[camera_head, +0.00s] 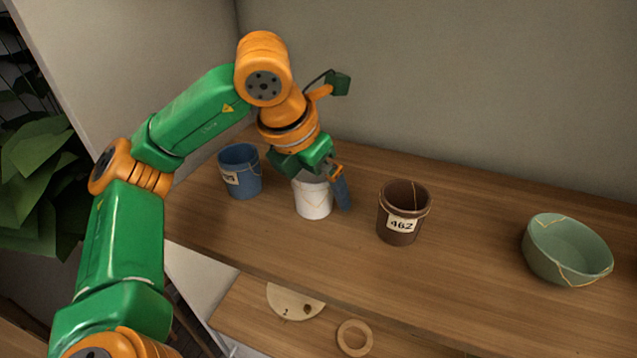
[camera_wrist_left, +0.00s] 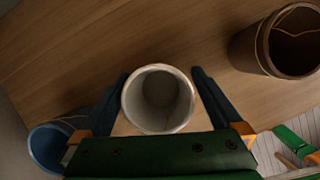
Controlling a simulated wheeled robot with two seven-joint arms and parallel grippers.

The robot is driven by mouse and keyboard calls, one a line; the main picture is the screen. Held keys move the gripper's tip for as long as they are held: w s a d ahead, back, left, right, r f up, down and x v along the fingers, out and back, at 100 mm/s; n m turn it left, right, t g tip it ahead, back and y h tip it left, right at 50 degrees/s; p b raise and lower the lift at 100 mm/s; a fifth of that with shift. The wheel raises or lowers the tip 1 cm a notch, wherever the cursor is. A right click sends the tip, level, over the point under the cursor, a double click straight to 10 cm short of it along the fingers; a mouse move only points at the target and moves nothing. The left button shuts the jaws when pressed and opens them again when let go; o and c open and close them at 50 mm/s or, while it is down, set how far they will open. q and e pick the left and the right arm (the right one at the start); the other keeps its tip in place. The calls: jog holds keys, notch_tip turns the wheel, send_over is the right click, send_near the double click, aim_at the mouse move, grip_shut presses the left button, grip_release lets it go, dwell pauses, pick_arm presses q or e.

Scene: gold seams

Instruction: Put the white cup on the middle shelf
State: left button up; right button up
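The white cup (camera_head: 313,199) stands upright on the wooden top surface, with a thin gold seam on its side. In the left wrist view, I look down into the empty white cup (camera_wrist_left: 158,99). My left gripper (camera_head: 325,190) points down over it, with one dark finger on each side. The gripper's fingers (camera_wrist_left: 160,95) look open around the cup, with a narrow gap on the right; any contact on the left is unclear. A lower wooden shelf (camera_head: 240,305) shows below the top's front edge; I cannot tell whether it is the middle one. My right gripper is out of view.
A blue bucket (camera_head: 240,172) stands close left of the cup, and a brown bucket (camera_head: 403,212) labelled 462 stands to its right. A green bowl (camera_head: 567,250) is farther right. A pale plate piece (camera_head: 295,301) and a wooden ring (camera_head: 354,338) lie on the lower shelf.

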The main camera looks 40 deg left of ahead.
pick_arm(q)
jog(key=shift+r+p, duration=0.3)
jog(key=v, duration=0.7)
jog(key=shift+p, duration=0.45)
jog(key=shift+a, duration=0.1)
